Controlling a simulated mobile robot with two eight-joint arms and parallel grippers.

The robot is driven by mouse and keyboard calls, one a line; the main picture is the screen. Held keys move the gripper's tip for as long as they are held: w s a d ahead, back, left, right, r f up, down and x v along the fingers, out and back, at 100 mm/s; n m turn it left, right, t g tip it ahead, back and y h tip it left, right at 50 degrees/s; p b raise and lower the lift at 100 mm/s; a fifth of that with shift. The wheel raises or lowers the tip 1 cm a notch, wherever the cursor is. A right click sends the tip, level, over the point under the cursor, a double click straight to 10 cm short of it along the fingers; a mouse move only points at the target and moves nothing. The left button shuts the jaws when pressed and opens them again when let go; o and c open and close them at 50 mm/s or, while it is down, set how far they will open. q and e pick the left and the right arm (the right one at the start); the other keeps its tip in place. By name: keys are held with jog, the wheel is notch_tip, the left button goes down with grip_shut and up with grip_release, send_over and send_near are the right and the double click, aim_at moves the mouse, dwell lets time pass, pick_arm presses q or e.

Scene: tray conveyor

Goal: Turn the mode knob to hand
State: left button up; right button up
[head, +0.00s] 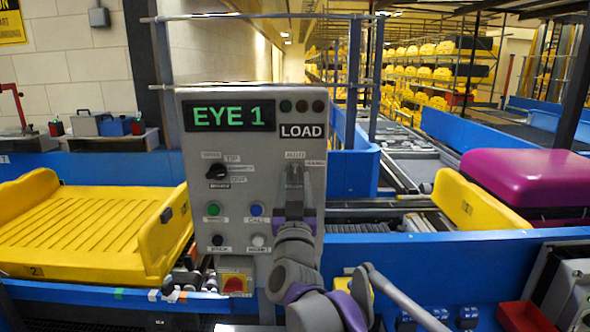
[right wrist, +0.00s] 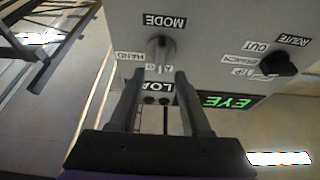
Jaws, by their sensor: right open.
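The grey control panel (head: 232,262) stands upright in front of me, its display reading EYE 1 beside a LOAD sign. The grey mode knob (right wrist: 160,47) shows upside down in the right wrist view, under the MODE label (right wrist: 163,21). The AUTO label (right wrist: 166,70) and HAND label (right wrist: 131,57) lie around it. The knob seems to point toward AUTO. My right gripper (head: 294,188) is in front of the knob and mostly hides it in the head view. In the right wrist view its fingers (right wrist: 158,77) are open, one on each side just short of the knob. My left gripper is out of view.
A black route knob (head: 217,171) sits left on the same panel, with several buttons below. A red stop button (head: 235,284) is on a yellow box at the bottom. A yellow tray (head: 80,235) lies left; a purple suitcase (head: 525,177) lies right.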

aim_at(295, 170)
jog(key=shift+x, duration=1.8)
jog(key=shift+s, duration=0.1)
grip_shut()
